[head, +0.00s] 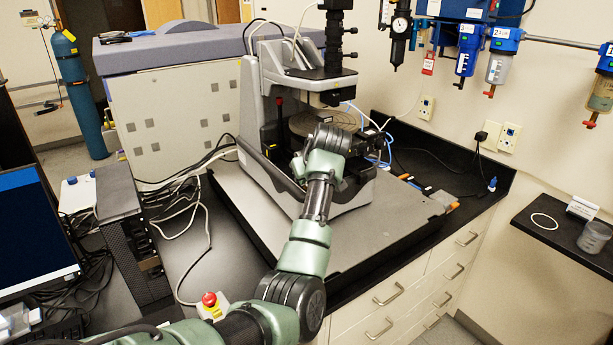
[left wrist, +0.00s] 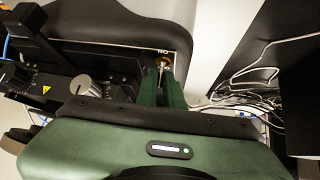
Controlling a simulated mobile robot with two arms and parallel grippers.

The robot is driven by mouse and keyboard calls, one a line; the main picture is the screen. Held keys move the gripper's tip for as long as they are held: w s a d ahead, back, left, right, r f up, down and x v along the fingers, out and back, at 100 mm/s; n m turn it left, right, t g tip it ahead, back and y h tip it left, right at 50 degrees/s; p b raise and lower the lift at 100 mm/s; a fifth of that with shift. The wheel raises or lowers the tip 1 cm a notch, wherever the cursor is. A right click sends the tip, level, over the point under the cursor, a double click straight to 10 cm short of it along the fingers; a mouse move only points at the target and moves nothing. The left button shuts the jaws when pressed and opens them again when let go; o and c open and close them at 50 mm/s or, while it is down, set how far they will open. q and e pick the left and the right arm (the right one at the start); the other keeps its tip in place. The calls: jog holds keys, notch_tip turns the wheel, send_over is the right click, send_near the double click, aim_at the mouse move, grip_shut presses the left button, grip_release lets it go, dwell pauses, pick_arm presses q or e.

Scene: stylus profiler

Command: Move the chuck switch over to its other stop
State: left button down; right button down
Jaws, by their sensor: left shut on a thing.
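The chuck switch (left wrist: 162,63) is a small brass-coloured toggle on a dark panel, with an upside-down "ON" label beside it in the left wrist view. My left gripper (left wrist: 165,88) has its green fingers closed at the switch lever, which is mostly hidden between them. Which stop the lever rests at cannot be told. In the head view my left arm reaches across to the front of the grey profiler (head: 255,110), and the left gripper (head: 298,167) is small there. The switch is hidden in that view. My right gripper is not in view.
A silver knob (left wrist: 84,88) and a yellow warning label sit on the panel beside the switch. The profiler's round stage (head: 312,122) is behind my arm. Loose cables (head: 190,190) and a red stop button (head: 209,299) lie to the left.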

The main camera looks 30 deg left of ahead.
pick_arm(q)
jog(key=c, duration=1.8)
grip_release()
jog(key=shift+b+v, duration=1.4)
jog(key=shift+v, duration=2.45)
